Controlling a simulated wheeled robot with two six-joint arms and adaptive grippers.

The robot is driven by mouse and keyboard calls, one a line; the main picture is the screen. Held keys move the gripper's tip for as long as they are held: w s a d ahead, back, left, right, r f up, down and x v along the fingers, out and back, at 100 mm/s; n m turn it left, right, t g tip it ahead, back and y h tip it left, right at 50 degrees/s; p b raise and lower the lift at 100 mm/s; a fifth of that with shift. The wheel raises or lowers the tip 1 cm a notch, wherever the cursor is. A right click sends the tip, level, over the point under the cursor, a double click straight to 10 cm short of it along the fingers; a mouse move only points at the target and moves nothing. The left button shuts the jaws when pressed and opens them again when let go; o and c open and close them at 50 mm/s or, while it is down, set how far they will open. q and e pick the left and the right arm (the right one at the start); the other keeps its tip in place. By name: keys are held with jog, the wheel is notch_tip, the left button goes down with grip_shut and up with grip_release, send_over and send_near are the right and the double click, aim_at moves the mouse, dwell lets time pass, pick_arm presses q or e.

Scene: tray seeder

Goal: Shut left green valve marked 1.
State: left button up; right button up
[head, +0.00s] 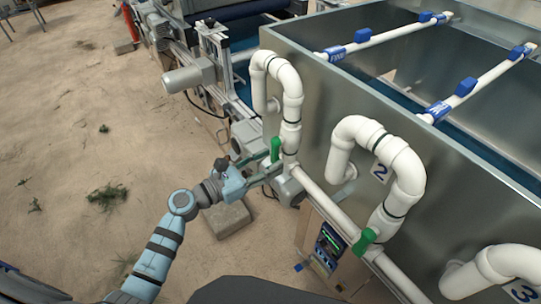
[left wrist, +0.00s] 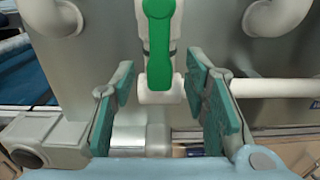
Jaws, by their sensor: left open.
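The left green valve handle (head: 275,149) sits on the white pipe at the foot of the leftmost bent pipe. In the left wrist view the green handle (left wrist: 160,48) stands upright, in line with the vertical pipe behind it. Its mark 1 is not visible. My left gripper (head: 266,171) is open beside the valve. In the left wrist view its two teal fingers (left wrist: 162,82) stand left and right of the handle's lower end, with a gap on each side. My right gripper is not in view.
A second green valve (head: 364,241) sits further along the white horizontal pipe (head: 325,202), below the bent pipe marked 2 (head: 380,172). The metal tank wall (head: 322,125) rises behind the pipes. A grey motor (head: 188,78) is at upper left. Sandy floor lies open at left.

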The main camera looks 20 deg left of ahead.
pick_arm(q)
jog(key=shift+w+d, duration=0.45)
jog(key=shift+w, duration=0.05)
jog(key=shift+c, duration=0.3)
grip_shut()
